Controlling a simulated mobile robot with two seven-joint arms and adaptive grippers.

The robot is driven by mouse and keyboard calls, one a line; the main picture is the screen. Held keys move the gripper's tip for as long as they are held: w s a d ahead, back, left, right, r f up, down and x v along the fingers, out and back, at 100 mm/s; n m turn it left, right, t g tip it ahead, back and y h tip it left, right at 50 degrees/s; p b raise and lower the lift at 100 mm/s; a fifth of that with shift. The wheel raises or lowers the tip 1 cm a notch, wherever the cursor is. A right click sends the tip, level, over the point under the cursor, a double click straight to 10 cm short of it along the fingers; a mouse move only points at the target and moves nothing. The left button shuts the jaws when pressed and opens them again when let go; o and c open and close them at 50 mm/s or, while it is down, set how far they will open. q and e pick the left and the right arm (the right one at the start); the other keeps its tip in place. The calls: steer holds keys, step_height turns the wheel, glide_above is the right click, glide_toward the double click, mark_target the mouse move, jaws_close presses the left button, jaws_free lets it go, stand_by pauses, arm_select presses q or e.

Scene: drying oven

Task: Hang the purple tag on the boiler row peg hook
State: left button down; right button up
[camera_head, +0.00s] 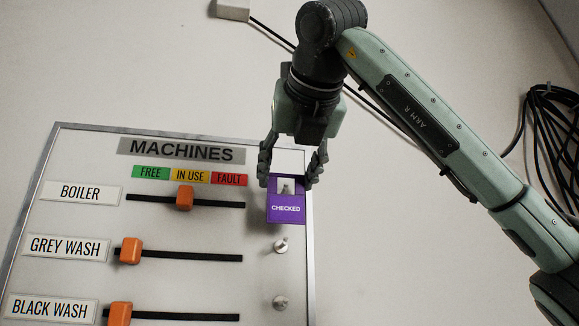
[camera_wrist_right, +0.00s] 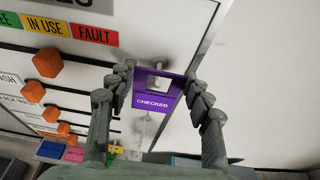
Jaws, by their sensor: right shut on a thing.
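The purple tag (camera_head: 286,209), marked CHECKED, is upright at the right end of the boiler row. My right gripper (camera_head: 291,176) is shut on its side edges near the top. The boiler peg hook (camera_head: 286,187) shows in the tag's cut-out window. I cannot tell whether the peg passes through it or is only behind it. In the right wrist view the tag (camera_wrist_right: 153,101) sits between the fingers of the right gripper (camera_wrist_right: 163,88). The left gripper is out of view.
The framed MACHINES board (camera_head: 180,225) has orange sliders on black tracks. Empty metal pegs stand in the grey wash row (camera_head: 281,245) and black wash row (camera_head: 280,302). Blue (camera_wrist_right: 52,150) and pink (camera_wrist_right: 75,154) tags lie low in the wrist view. Black cables (camera_head: 550,135) hang at right.

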steer(key=shift+w+a, duration=0.1)
steer(key=shift+w, duration=0.4)
steer(key=shift+w+f, duration=0.2)
steer(key=shift+f, duration=0.05)
steer(key=shift+w+f, duration=0.1)
steer(key=shift+w, duration=0.1)
steer(key=shift+w+f, duration=0.15)
steer(key=shift+a, duration=0.1)
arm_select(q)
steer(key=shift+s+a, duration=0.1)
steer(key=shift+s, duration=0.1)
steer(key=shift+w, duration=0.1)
arm_select(e)
steer(key=o, duration=0.8)
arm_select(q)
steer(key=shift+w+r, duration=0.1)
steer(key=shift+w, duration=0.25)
arm_select(e)
steer(key=shift+o, duration=0.2)
